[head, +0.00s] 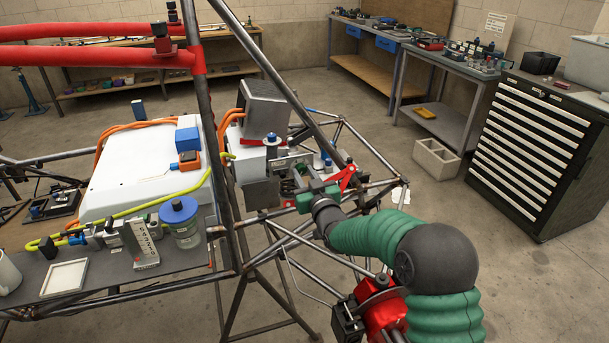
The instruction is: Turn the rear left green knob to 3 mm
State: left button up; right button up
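My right gripper (308,196) is at the middle of the view, at the end of my green-sleeved arm that comes in from the lower right. It is among the small parts at the chassis's rear corner, close to a dark coil-like part (289,187) and a red bracket (348,179). Its fingertips are too small and crowded to tell whether they are open or shut, or touching anything. I cannot make out a green knob apart from the green gripper body; it may be hidden there. Blue-topped parts (271,138) stand just behind. My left gripper is not in view.
Dark chassis tubes (225,160) rise close to the left of my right gripper, and more run below it. A blue-lidded jar (181,222), a gauge block (139,245) and a white tray (64,277) stand on the left shelf. A drawer cabinet (530,140) stands at right.

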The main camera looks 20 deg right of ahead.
jog(key=shift+a, duration=0.1)
grip_shut()
